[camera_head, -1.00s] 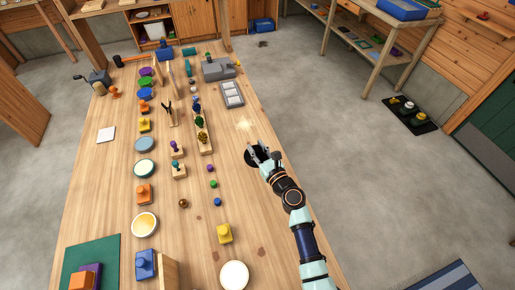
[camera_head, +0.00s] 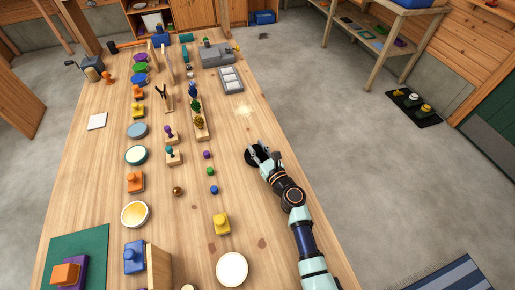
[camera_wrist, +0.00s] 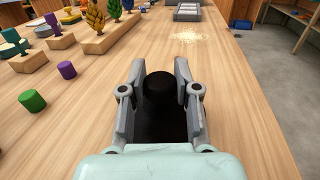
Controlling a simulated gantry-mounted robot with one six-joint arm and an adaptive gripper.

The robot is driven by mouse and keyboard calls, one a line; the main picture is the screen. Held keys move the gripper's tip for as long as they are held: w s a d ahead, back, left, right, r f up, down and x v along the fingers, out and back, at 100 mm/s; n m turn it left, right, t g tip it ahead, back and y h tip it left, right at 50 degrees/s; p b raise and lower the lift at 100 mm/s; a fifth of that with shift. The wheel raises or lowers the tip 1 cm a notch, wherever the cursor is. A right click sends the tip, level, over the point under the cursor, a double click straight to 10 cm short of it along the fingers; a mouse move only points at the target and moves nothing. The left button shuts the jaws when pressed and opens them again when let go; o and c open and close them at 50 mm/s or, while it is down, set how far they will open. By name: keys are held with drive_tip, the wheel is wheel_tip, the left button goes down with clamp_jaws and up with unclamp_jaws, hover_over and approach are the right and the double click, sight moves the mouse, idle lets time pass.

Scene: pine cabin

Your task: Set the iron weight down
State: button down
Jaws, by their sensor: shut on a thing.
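The black iron weight (camera_wrist: 160,95) is between the two grey fingers of my gripper (camera_wrist: 160,75) in the wrist view, with its rounded knob upward. My gripper is shut on it. In the head view my gripper (camera_head: 263,153) is over the right part of the wooden table, and the weight (camera_head: 252,158) shows as a dark shape at its fingers. The weight's underside is hidden, so I cannot tell whether it touches the table top.
The wooden table (camera_head: 190,230) is bare around the weight. A pale speckled patch (camera_head: 243,108) lies beyond it. Small purple (camera_head: 207,155), green (camera_head: 210,171) and blue (camera_head: 214,190) pieces stand to the left. The table's right edge is close to my arm.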

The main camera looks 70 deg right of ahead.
drive_tip(key=shift+r, duration=0.1)
drive_tip(key=c, duration=0.8)
unclamp_jaws()
drive_tip(key=shift+f, duration=0.2)
drive_tip(key=shift+c, duration=0.2)
drive_tip(key=shift+r, duration=0.3)
drive_tip(key=p+v, duration=0.2)
drive_tip(key=v, duration=1)
drive_tip(key=shift+f+p, duration=0.15)
drive_tip(key=shift+p, duration=0.15)
